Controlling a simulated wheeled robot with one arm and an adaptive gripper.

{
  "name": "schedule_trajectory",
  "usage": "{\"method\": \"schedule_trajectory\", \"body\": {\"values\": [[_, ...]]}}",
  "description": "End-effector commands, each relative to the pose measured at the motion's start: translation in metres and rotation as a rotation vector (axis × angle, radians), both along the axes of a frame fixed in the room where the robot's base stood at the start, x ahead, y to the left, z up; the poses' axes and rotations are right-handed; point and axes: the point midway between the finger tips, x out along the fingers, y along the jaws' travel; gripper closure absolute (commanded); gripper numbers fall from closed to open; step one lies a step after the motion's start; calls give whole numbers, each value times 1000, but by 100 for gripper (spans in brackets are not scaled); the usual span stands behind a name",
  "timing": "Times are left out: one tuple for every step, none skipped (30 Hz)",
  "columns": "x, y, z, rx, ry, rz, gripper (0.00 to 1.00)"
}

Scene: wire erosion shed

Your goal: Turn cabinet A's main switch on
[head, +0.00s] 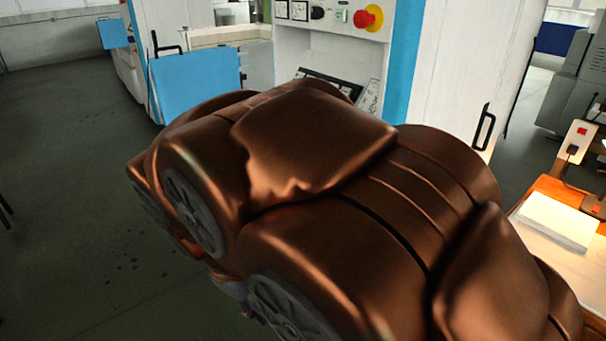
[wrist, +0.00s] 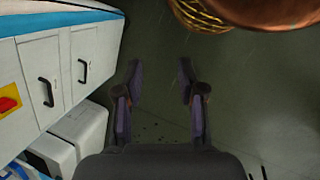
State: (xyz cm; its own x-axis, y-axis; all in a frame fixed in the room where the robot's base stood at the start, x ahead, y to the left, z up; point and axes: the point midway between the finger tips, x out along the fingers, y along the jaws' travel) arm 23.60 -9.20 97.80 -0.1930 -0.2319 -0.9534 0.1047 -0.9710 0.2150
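In the wrist view, a red switch (wrist: 8,104) on a yellow plate (wrist: 8,78) is cut off by the left edge. It sits on a white cabinet front (wrist: 40,60) with black handles. I cannot read any label, so I cannot tell if this is cabinet A's main switch or its position. My gripper (wrist: 159,75) is open and empty over the dark floor, to the right of the cabinet and apart from it.
In the head view, a white and blue machine (head: 400,60) stands behind my arm, with a red knob (head: 368,18) on its panel. An orange bench (head: 560,192) with a white block (head: 557,221) is at right. Open floor (head: 60,200) lies at left.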

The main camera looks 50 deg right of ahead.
Motion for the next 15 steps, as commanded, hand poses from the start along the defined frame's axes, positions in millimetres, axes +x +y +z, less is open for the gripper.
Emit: {"method": "schedule_trajectory", "body": {"values": [[10, -22, -12, -50, 25, 19, 61], [15, -35, -13, -80, 38, 35, 61], [22, -52, -14, -119, 59, 59, 61], [26, -65, -15, -148, 77, 76, 61], [31, -78, -16, -176, 99, 95, 61], [37, -95, -17, -214, 126, 119, 61], [42, -107, -16, -243, 146, 139, 61], [46, -120, -16, -270, 168, 156, 61], [53, -136, -17, -303, 203, 184, 61], [57, -148, -17, -329, 229, 204, 61], [61, -160, -16, -355, 254, 224, 61], [68, -176, -16, -387, 291, 251, 61], [73, -187, -15, -411, 318, 271, 61], [77, -198, -15, -432, 347, 291, 61], [83, -213, -15, -461, 390, 321, 61]]}}
